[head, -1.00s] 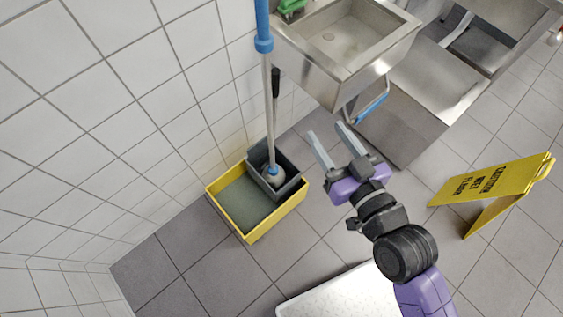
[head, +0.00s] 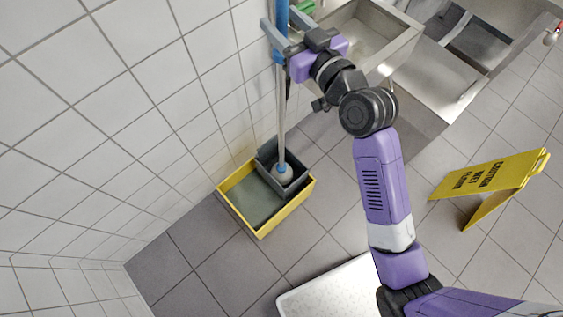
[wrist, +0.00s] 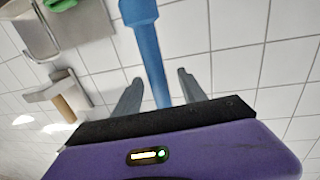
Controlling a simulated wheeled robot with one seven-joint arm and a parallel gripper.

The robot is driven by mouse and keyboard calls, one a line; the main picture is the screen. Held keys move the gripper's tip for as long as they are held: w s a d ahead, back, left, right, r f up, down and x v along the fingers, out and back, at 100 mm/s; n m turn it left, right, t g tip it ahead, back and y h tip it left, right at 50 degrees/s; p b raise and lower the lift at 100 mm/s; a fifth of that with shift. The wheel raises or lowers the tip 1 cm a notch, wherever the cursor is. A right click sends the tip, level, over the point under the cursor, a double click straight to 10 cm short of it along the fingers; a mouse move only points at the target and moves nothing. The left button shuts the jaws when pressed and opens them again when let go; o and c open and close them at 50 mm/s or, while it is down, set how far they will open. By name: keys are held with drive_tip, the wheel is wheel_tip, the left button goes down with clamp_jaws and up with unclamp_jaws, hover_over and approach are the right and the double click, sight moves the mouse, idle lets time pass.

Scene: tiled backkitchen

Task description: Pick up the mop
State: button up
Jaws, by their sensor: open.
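The mop stands upright in the mop bucket, with a blue upper handle (head: 282,22), a grey lower pole (head: 281,115) and its head (head: 282,172) down in the grey wringer. My gripper (head: 274,32) is open at the blue part of the handle, near the top of the head view. In the wrist view, the blue handle (wrist: 151,50) runs between the two open fingers (wrist: 160,88), with a gap visible on both sides. The top end of the handle is out of the head view.
The yellow bucket (head: 262,230) stands on the floor by the tiled wall. A steel sink (head: 395,55) is close to the right of my gripper. A yellow wet-floor sign (head: 490,180) stands on the right. A white slab (head: 325,300) lies at the bottom.

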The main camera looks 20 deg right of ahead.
drive_tip(key=w+p, duration=0.1)
drive_tip(key=w, duration=0.3)
drive_tip(key=shift+w+a, duration=0.1)
drive_tip(key=shift+a, duration=0.1)
clamp_jaws()
drive_tip(key=shift+r, duration=0.15)
